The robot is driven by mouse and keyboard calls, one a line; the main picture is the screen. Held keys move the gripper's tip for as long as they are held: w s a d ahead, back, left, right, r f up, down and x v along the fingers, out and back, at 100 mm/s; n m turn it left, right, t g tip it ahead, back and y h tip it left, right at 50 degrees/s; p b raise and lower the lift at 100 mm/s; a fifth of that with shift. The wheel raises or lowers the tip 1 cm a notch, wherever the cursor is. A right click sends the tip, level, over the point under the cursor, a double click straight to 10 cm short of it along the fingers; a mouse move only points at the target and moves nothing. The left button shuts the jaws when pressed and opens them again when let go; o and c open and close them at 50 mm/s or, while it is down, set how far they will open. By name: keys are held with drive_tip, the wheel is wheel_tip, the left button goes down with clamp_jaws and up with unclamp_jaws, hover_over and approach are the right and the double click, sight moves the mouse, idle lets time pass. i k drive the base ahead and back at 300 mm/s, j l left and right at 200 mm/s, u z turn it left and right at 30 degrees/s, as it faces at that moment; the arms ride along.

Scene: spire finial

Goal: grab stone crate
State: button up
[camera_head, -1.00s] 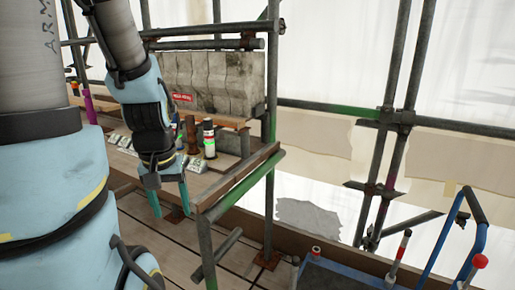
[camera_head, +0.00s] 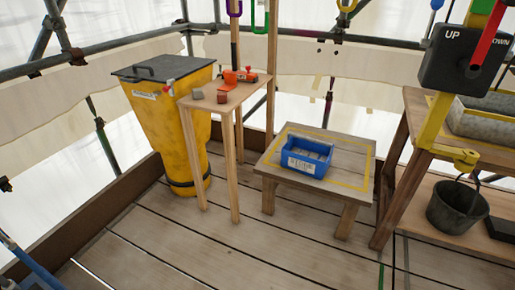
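A blue crate (camera_head: 308,158) with a carrying bar and a white label on its front stands on a low wooden table (camera_head: 268,161). Grey pieces that look like stone lie inside it. The crate sits within a yellow outline marked on the tabletop. My gripper is not in the current head view, so its state does not show.
A tall narrow wooden stand (camera_head: 231,96) with small red and grey items is left of the low table. A yellow bin (camera_head: 160,120) stands behind it. A bench (camera_head: 409,152) with a dark bucket (camera_head: 457,208) is at right. The plank floor in front is clear.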

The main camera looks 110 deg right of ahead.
sight(308, 151)
drive_tip(key=k+z, duration=0.1)
drive_tip(key=z, duration=0.4)
drive_tip(key=l+z, duration=0.1)
drive_tip(key=z, duration=0.35)
drive_tip(key=k+l+z, duration=0.1)
drive_tip(key=z, duration=0.4)
drive_tip(key=l+z, duration=0.1)
drive_tip(key=z, duration=2.35)
drive_tip(key=i+j+u, duration=0.15)
drive_tip(key=i, duration=0.45)
drive_tip(key=i+j+u, duration=0.15)
drive_tip(key=i+j, duration=0.15)
drive_tip(key=i, duration=0.35)
drive_tip(key=i+j+u, duration=0.15)
drive_tip(key=i, duration=0.5)
